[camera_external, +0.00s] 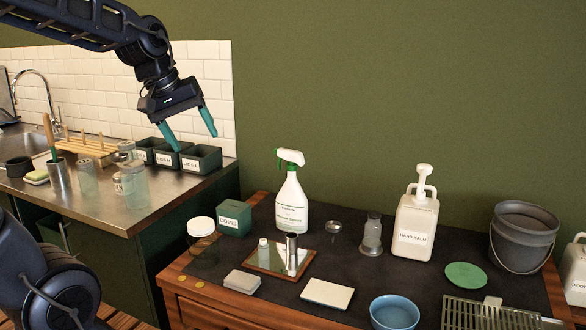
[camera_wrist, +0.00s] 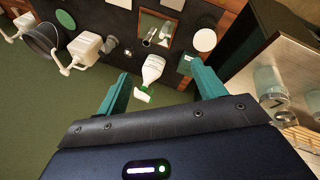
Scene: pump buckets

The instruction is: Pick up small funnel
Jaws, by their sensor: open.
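A small metal piece that looks like the small funnel (camera_external: 333,227) lies on the dark mat (camera_external: 262,222), between the spray bottle (camera_external: 291,204) and a small clear bottle (camera_external: 372,233). It is tiny in the wrist view (camera_wrist: 127,53), and its exact shape is hard to make out. My gripper (camera_external: 194,141) is open and empty, with teal fingers spread. It hangs high above the steel counter, left of and well above the funnel. In the wrist view the spray bottle shows between the fingers of my gripper (camera_wrist: 160,72).
The tall spray bottle stands left of the funnel, and a white pump bottle (camera_external: 415,228) stands to the right. A mirror tray (camera_external: 265,266) with small bottles lies in front. A grey bucket (camera_external: 523,238) and blue bowl (camera_external: 394,312) are farther right. Labelled green boxes (camera_external: 201,160) stand below my gripper.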

